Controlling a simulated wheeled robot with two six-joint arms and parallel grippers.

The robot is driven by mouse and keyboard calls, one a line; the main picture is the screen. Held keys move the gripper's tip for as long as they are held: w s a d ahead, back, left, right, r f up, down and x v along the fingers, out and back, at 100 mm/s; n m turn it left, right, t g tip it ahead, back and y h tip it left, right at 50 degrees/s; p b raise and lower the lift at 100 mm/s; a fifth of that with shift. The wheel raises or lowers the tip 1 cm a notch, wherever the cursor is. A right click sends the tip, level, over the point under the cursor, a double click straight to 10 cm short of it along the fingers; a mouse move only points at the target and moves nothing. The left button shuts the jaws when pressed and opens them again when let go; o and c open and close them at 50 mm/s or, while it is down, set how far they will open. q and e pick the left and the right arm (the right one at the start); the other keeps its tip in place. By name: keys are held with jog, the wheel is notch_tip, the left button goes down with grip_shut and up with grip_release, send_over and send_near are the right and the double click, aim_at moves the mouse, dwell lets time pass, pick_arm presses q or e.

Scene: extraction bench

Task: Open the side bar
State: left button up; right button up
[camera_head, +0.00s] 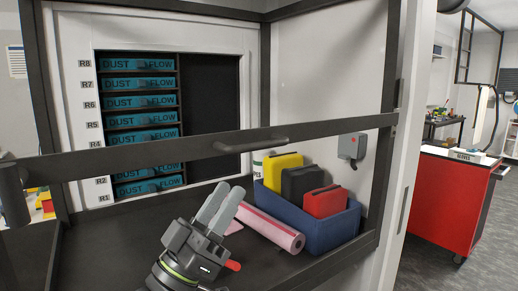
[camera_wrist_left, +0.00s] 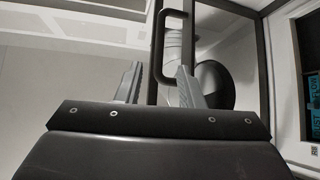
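The side bar (camera_head: 150,152) is a dark horizontal bar across the front of the bench enclosure, with a dark handle (camera_head: 250,143) on it. The bar spans the opening from the left post to the right frame. My left gripper (camera_head: 221,207) is in front of the bench, below the handle in the head view, fingers pointing up toward it. The fingers (camera_wrist_left: 158,82) are apart with nothing held. Contact with the handle cannot be made out. My right gripper is not in view.
Behind the bar, a blue bin (camera_head: 325,232) holds yellow, black and red items, next to a pink roll (camera_head: 270,228). Teal "DUST FLOW" drawers (camera_head: 140,103) fill a rack at the back. A grey switch box (camera_head: 352,147) is on the right wall. A red cabinet (camera_head: 440,203) stands farther right.

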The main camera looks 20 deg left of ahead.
aim_at(259, 145)
pick_arm(q)
jog(key=p+x, duration=0.2)
jog(key=x, duration=0.8)
jog(key=shift+w+d+r+p, duration=0.15)
jog(key=shift+w+r+p, duration=0.1)
jog(key=shift+r+p, duration=0.1)
grip_shut()
